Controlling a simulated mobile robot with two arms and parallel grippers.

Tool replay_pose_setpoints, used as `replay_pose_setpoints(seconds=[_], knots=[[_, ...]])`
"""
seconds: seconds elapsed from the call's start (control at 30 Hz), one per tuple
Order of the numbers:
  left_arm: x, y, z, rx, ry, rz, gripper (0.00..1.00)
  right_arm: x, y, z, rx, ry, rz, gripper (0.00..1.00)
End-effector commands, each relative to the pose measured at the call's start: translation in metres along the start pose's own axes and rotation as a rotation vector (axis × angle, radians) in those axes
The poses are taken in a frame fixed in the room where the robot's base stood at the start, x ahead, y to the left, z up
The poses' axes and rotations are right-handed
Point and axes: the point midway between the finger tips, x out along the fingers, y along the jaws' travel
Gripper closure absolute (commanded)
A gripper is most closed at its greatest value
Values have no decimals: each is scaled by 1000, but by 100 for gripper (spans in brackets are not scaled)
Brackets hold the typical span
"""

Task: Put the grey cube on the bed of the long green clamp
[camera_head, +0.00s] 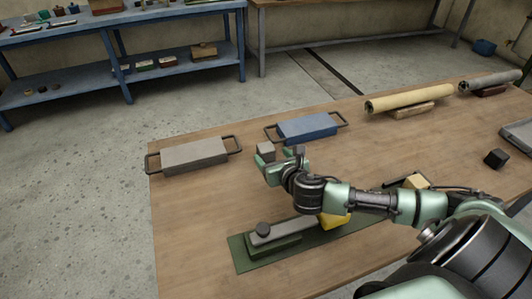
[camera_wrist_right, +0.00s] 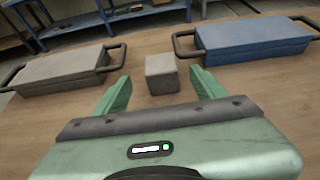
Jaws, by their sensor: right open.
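The grey cube (camera_head: 266,148) stands on the wooden table, between and in front of two block-like pieces with handles. It also shows in the wrist view (camera_wrist_right: 161,75), in line with the gap between my right fingers. My right gripper (camera_head: 282,156) is open and empty, close to the cube, with clear space on both sides of it. The long green clamp (camera_head: 240,258) lies nearer to me, under my right forearm. It has a dark green base, a grey bar with a dark knob, and a yellow part; my arm hides some of it. My left gripper is out of view.
A grey handled block (camera_head: 195,155) lies left of the cube and a blue one (camera_head: 307,127) behind it to the right. A cream roll (camera_head: 410,97), a grey roll (camera_head: 490,81), a black cube (camera_head: 497,158) and a grey tray (camera_head: 518,133) are at the right. The front-left tabletop is bare.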

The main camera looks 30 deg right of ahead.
Motion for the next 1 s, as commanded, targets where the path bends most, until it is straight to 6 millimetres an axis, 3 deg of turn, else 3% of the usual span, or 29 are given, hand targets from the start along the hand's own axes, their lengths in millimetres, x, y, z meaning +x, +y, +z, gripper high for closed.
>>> replay_pose_setpoints(seconds=[0.4,0.67,0.7,0.93,1.0], knots=[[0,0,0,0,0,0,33,50,-1,3,0,0,0,29],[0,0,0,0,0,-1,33,53,-1,3,-1,0,1,29],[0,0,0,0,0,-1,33,53,-1,3,-1,0,1,32],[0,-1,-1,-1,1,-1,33,53,-1,3,-1,0,1,96],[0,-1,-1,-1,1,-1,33,53,-1,4,-1,-1,2,100]])
